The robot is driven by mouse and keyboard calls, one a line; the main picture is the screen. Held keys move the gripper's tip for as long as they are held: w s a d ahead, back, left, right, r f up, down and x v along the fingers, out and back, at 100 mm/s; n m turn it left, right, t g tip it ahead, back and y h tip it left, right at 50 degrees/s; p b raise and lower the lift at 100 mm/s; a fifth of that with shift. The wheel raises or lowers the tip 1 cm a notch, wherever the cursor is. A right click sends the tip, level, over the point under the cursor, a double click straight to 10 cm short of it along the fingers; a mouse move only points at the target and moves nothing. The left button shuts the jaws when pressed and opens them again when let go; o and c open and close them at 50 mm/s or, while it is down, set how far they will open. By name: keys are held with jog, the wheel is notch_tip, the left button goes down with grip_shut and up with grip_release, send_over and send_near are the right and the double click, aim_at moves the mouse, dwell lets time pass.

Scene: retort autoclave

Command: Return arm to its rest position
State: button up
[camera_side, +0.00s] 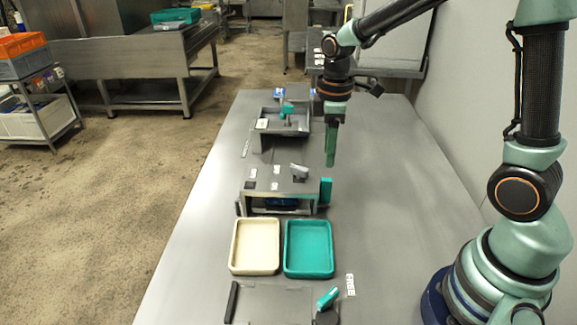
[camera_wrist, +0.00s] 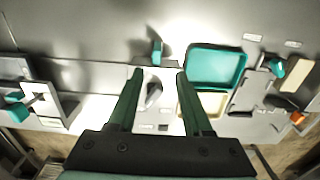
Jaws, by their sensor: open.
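My gripper (camera_side: 331,158) hangs pointing down in the side view, above the right half of the steel table (camera_side: 390,200). Its two green fingers look like one from the side. In the wrist view my gripper (camera_wrist: 160,73) shows its fingers well apart, with nothing held between them. The metal autoclave box (camera_side: 275,180) stands on the table to the lower left of the fingers, apart from them. A teal block or handle (camera_side: 326,190) is at its right side.
A cream tray (camera_side: 255,247) and a teal tray (camera_side: 308,249) lie side by side in front of the box. A fixture with a teal knob (camera_side: 287,108) stands behind it. A grey panel with a teal handle (camera_side: 328,298) is nearest. The table's right side looks clear; a wall bounds it.

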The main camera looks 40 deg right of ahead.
jog(key=s+a+r+m+t, duration=0.1)
jog(key=s+r+m+t, duration=0.4)
jog(key=s+r+m, duration=0.4)
jog(key=shift+s+a+r+t, duration=0.2)
jog(key=shift+a+r+t, duration=0.1)
jog(key=shift+r, duration=0.35)
